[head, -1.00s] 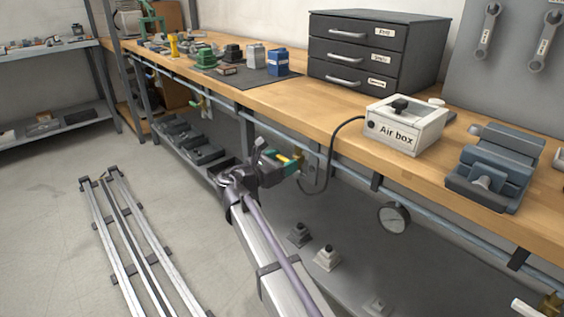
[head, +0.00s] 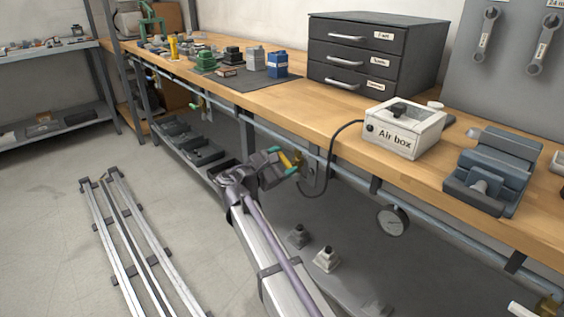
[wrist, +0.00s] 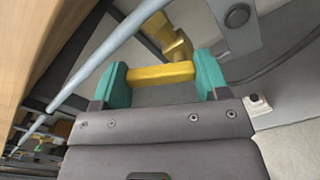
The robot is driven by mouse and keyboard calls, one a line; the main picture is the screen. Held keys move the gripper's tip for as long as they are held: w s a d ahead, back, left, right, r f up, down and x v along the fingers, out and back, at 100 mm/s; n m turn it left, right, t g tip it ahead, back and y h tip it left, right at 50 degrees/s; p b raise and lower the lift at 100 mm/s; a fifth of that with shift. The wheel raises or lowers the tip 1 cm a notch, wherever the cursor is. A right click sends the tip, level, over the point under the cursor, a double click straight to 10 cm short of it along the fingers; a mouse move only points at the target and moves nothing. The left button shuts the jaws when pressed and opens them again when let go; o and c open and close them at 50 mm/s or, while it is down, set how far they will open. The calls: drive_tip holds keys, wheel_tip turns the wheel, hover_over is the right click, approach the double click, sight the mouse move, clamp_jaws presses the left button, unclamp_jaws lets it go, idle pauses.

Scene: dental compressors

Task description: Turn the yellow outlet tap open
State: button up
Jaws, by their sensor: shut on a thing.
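The yellow outlet tap shows in the wrist view as a yellow handle bar (wrist: 160,73) and a brass-yellow body (wrist: 178,47) behind it. My gripper (wrist: 163,76) has its two teal fingertips on the bar's two ends and is shut on it. In the head view, my gripper (head: 283,163) is below the bench's front edge, at the pipe, with a bit of the yellow handle (head: 287,160) showing between the fingertips. Most of the tap is hidden there by the gripper.
The white air box (head: 404,128) stands on the wooden bench (head: 330,115), with a black hose hanging near the tap. A blue-grey pipe (head: 345,176) runs under the bench edge. A pressure gauge (head: 392,221) hangs to the right. A lower shelf (head: 345,285) lies below.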

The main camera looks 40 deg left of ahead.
drive_tip(key=m, duration=0.4)
drive_tip(key=d+m, duration=0.1)
drive_tip(key=m, duration=0.1)
drive_tip(key=shift+s+r+p, duration=0.1)
drive_tip(key=shift+r+p, duration=0.2)
drive_tip(key=shift+r, duration=0.05)
drive_tip(key=m, duration=0.6)
drive_tip(key=shift+s+d+r, duration=0.1)
drive_tip(key=shift+d, duration=0.3)
drive_tip(key=o, duration=0.9)
drive_tip(key=shift+o, duration=0.2)
drive_tip(key=s+a, duration=0.2)
drive_tip(key=s, duration=0.8)
drive_tip(key=shift+s, duration=0.3)
